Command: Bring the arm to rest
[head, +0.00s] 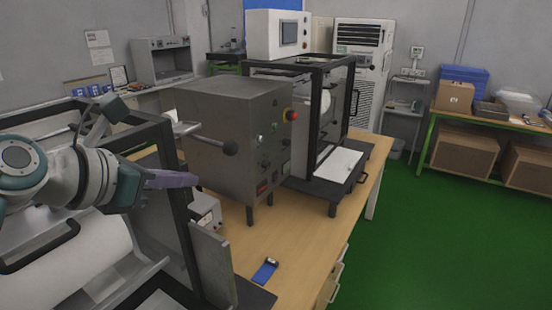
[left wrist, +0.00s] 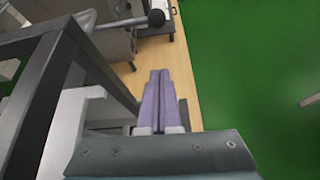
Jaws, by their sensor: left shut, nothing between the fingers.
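My left gripper (head: 190,179) comes in from the left in the head view, at the end of my grey and teal arm. Its purple fingers point to the right, in front of the dark frame of the near machine (head: 180,235). In the left wrist view its two fingers (left wrist: 159,76) lie side by side, shut, with nothing between them. Below them is the wooden bench top. My right gripper is in neither view.
A grey metal box machine (head: 225,140) with a lever knob stands on the wooden bench (head: 300,245). Behind it is a black-framed glass cabinet (head: 335,120). A small blue object (head: 265,271) lies near the bench's front edge. The green floor (head: 440,240) to the right is clear.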

